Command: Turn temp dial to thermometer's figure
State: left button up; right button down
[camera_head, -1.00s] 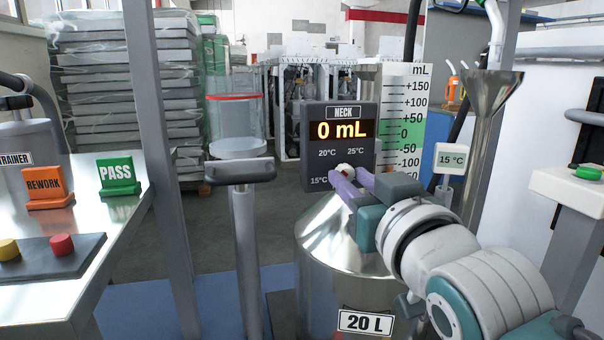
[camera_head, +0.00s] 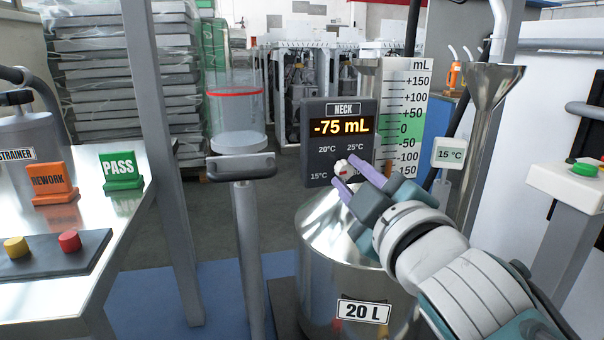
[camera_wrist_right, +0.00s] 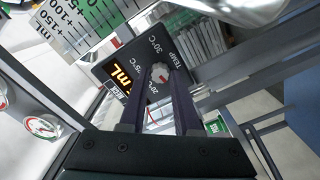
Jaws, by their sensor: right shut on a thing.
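The temp dial (camera_head: 342,166) is a small white knob with a red mark, low on the dark NECK panel (camera_head: 314,140). It also shows in the right wrist view (camera_wrist_right: 159,72). The panel reads -75 mL, with 20°C, 25°C and 15°C printed around the dial. The 30°C label shows in the right wrist view. I cannot tell exactly which figure the red mark faces. The thermometer (camera_head: 448,153) is a white tag reading 15 °C. My right gripper (camera_head: 344,170) is shut on the dial, its purple fingers tilted across it. My left gripper is out of view.
A steel 20 L vessel (camera_head: 322,232) stands below the panel. A mL scale (camera_head: 418,80) and a steel funnel (camera_head: 487,100) are at right. A glass cylinder (camera_head: 236,118) on a stand is at left. A bench holds REWORK (camera_head: 53,180) and PASS (camera_head: 119,166) signs.

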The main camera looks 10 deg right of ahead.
jog(key=shift+n, duration=1.5)
jog(key=c, duration=0.6)
grip_release()
jog(key=shift+s, duration=0.3)
jog(key=s+p, duration=0.1)
jog(key=s, duration=0.8)
jog(key=shift+s+d, duration=0.15)
jog(key=shift+d, duration=0.05)
